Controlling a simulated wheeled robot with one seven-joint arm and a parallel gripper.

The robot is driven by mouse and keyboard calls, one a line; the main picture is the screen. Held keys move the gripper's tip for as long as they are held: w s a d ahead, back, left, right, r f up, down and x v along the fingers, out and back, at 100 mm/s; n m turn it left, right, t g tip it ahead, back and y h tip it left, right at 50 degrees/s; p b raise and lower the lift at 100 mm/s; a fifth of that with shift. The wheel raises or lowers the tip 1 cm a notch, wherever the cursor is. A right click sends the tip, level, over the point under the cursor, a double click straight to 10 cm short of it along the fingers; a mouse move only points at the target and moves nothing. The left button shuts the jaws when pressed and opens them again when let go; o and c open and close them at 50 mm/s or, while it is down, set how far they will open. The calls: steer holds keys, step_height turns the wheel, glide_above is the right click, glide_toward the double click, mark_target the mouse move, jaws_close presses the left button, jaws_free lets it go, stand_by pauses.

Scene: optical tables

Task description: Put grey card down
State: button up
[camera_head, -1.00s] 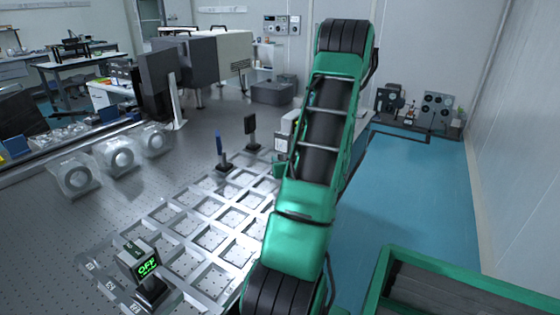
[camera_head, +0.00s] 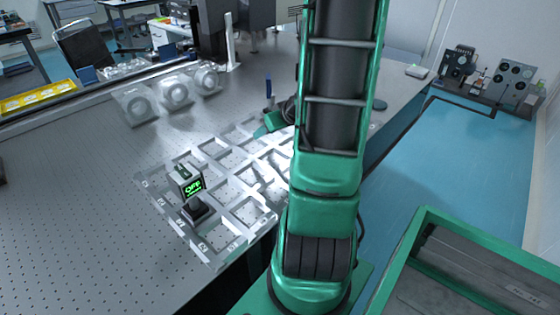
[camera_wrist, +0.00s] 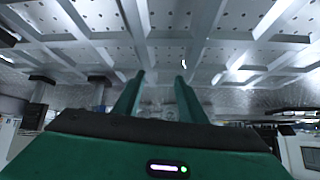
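I cannot make out a grey card in either current view. In the head view my green gripper (camera_head: 268,126) is low at the back of the metal grid frame (camera_head: 238,262), partly hidden behind my arm. In the wrist view my gripper (camera_wrist: 161,76) has its two green fingers apart, with nothing seen between them. The ribs of the grid frame (camera_wrist: 195,35) fill the top of that view, close to the fingertips.
A blue post (camera_head: 268,88) stands beside my gripper. Several round clear-framed parts (camera_head: 174,92) line the back left. The perforated table (camera_head: 70,210) is clear at front left.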

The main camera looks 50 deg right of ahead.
steer(key=a, duration=0.2)
steer(key=s+a+g, duration=0.1)
steer(key=a, duration=0.1)
steer(key=s+a+r+g+y, duration=0.1)
steer(key=a, duration=0.1)
steer(key=shift+s, duration=0.2)
steer(key=s+a+r+m+g, duration=0.1)
steer(key=s+a+r+g, duration=0.2)
steer(key=s+a, duration=0.2)
steer(key=s+a+r+m+g, duration=0.2)
steer(key=s+a+r+g, duration=0.1)
steer(key=s, duration=0.8)
steer(key=a+r, duration=0.1)
steer(key=a, duration=0.1)
steer(key=shift+s+a+r+m+g+y, duration=0.15)
steer(key=shift+s+a+m+g+y, duration=0.15)
steer(key=shift+s+g, duration=0.1)
steer(key=shift+d, duration=0.1)
